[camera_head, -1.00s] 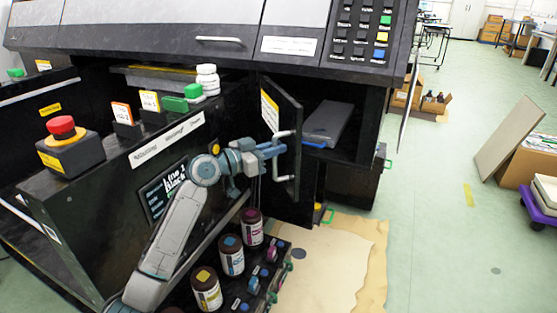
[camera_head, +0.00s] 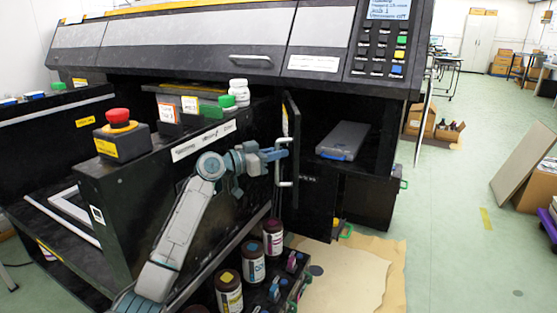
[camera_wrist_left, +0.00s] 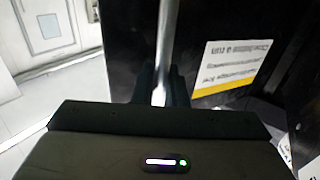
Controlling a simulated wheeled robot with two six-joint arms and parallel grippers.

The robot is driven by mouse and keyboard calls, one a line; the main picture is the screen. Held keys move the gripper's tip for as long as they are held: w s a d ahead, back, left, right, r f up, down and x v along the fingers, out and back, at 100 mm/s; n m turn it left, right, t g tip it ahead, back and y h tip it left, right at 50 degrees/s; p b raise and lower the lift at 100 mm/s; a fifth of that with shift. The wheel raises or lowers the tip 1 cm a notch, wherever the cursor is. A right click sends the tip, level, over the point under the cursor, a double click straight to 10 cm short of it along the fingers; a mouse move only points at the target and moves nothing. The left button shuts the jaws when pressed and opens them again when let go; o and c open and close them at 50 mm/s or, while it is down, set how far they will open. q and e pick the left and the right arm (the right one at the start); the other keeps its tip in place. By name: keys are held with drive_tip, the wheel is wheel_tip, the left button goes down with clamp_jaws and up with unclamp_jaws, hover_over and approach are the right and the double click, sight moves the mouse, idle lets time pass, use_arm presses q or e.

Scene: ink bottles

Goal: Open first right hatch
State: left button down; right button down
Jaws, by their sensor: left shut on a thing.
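The black hatch door (camera_head: 291,115) stands swung out from the printer's front, almost edge-on in the head view. Its light metal bar handle (camera_head: 285,182) faces left. My left gripper (camera_head: 283,154) is shut on this handle. In the left wrist view the handle (camera_wrist_left: 167,40) runs upright between the dark fingers (camera_wrist_left: 162,88). The door's inner or outer face beside it carries a white and yellow label (camera_wrist_left: 235,62). Behind the door an open compartment shows, with a grey-blue flat case (camera_head: 343,140) on its shelf. My right gripper is not in view.
Ink bottles (camera_head: 254,262) stand low below my left arm. Cardboard (camera_head: 345,280) lies on the floor; the green floor to the right (camera_head: 450,230) is mostly clear.

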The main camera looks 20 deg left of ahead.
use_arm(q)
drive_tip(key=shift+a+r, duration=0.2)
drive_tip(key=shift+a, duration=0.05)
idle(0.3)
drive_tip(key=c, duration=1.7)
unclamp_jaws()
drive_tip(key=shift+o, duration=0.7)
drive_tip(key=shift+w+f, duration=0.1)
drive_tip(key=shift+f, duration=0.05)
